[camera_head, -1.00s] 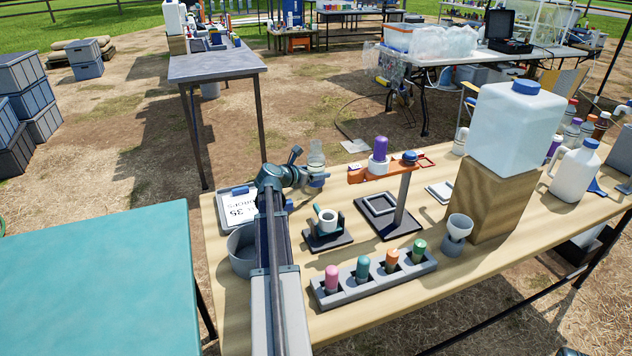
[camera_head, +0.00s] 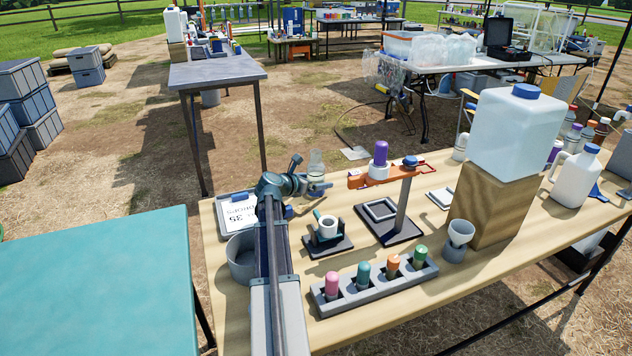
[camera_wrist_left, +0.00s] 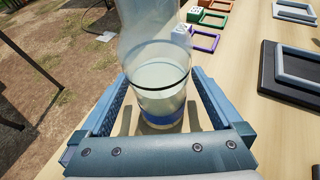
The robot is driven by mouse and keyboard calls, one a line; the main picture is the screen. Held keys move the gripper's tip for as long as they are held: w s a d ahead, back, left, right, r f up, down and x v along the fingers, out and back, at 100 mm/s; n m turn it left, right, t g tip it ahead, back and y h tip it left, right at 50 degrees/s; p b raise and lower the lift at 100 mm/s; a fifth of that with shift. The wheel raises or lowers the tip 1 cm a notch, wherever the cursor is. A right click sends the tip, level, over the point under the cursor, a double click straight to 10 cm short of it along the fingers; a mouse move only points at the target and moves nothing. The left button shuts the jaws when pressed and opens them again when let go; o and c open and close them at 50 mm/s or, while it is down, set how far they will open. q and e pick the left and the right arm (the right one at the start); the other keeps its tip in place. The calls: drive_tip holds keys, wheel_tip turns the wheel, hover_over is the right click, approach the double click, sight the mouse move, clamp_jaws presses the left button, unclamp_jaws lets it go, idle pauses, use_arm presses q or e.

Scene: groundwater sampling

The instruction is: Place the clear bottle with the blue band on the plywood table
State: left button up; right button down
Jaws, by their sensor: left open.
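The clear bottle with the blue band (camera_head: 316,160) is upright at the far left edge of the plywood table (camera_head: 480,285). In the left wrist view the bottle (camera_wrist_left: 160,75) holds clear liquid, and its blue band is low, near the base. It appears to stand on the wood, though the fingers and palm partly hide its foot. My left gripper (camera_head: 318,187) is open, with a finger on each side of the bottle's lower part; the wrist view shows a gap beside it. My right gripper is in neither view.
A clipboard (camera_head: 238,212) and a grey cup (camera_head: 241,258) lie left of my arm. A small holder with a white cup (camera_head: 327,230), a stand with an orange arm (camera_head: 385,177) and a rack of coloured vials (camera_head: 375,284) are to the right. A large jug (camera_head: 515,135) sits on a wooden block.

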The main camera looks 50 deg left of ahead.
use_arm(q)
drive_tip(key=p+v, duration=0.4)
drive_tip(key=v, duration=0.7)
drive_tip(key=shift+s+d+r, duration=0.15)
drive_tip(key=shift+s, duration=0.35)
